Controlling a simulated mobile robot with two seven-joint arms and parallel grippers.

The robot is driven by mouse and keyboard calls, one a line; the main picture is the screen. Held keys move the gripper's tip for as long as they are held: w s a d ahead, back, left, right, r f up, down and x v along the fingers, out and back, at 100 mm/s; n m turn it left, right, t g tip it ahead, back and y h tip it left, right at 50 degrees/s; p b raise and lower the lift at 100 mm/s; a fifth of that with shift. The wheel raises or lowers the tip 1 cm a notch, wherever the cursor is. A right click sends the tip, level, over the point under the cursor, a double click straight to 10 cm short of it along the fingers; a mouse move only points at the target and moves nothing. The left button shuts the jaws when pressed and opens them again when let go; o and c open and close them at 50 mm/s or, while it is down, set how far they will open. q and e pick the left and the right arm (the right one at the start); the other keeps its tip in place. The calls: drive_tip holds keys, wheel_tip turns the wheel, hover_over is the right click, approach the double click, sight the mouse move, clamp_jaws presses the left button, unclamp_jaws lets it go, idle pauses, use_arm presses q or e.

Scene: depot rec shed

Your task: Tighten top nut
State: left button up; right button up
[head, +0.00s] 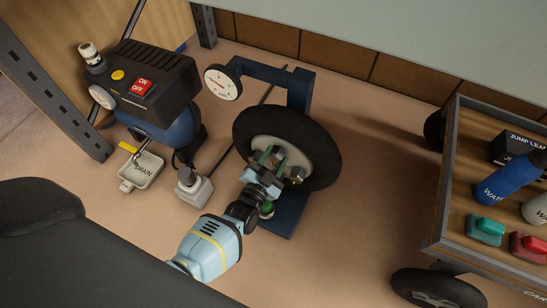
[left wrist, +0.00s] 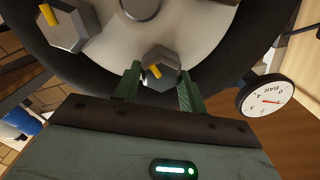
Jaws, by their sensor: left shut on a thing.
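A wheel with a black tyre (head: 325,150) and pale hub stands on a dark blue stand (head: 298,90). My left gripper (head: 270,156) is at the hub face. In the left wrist view its green fingers stand on either side of a metal hex nut (left wrist: 161,68) with a yellow mark, and the gripper is shut on it. A second nut (left wrist: 68,25) with a yellow mark shows at the upper left, clear of the fingers. In the head view one nut (head: 297,174) shows beside the fingers; the held nut is largely hidden there. My right gripper is out of view.
A round gauge (head: 222,82) sits on the stand's arm, left of the wheel. A black and blue compressor (head: 150,85) and a drain tray (head: 142,170) are further left. A wooden cart (head: 450,220) with bottles stands at right. The floor between wheel and cart is clear.

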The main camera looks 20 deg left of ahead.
use_arm(q)
drive_tip(key=shift+d+m, duration=0.1)
drive_tip(key=shift+m, duration=1.4)
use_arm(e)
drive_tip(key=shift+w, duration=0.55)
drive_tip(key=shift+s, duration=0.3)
use_arm(q)
drive_tip(key=o, duration=1)
drive_tip(key=shift+c, duration=0.2)
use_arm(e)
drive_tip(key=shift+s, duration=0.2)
